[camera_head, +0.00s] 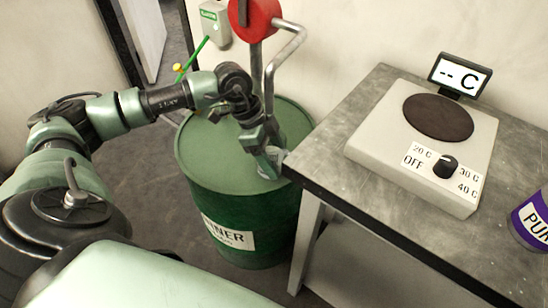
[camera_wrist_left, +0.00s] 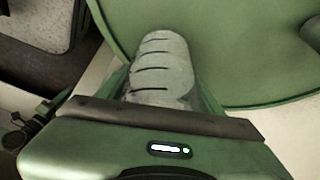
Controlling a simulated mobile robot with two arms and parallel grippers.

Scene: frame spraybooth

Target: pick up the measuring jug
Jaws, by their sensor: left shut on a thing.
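The measuring jug (camera_wrist_left: 165,68) is a small, pale grey, translucent vessel with several dark marks along its side. In the left wrist view it sits between the fingers of my left gripper (camera_wrist_left: 165,100), which is shut on it. In the head view my left gripper (camera_head: 266,150) points down near the front right part of the green drum's top, close to the table corner. The jug (camera_head: 268,164) shows there only as a small pale shape at the fingertips. I cannot tell whether it touches the drum lid. My right gripper is not in view.
The green drum (camera_head: 236,215) has a label and carries a red hand pump (camera_head: 254,18) with a bent grey pipe. A grey table (camera_head: 345,190) on the right holds a hot plate (camera_head: 400,150) with a dial and display. A purple can (camera_head: 532,222) stands at the right edge.

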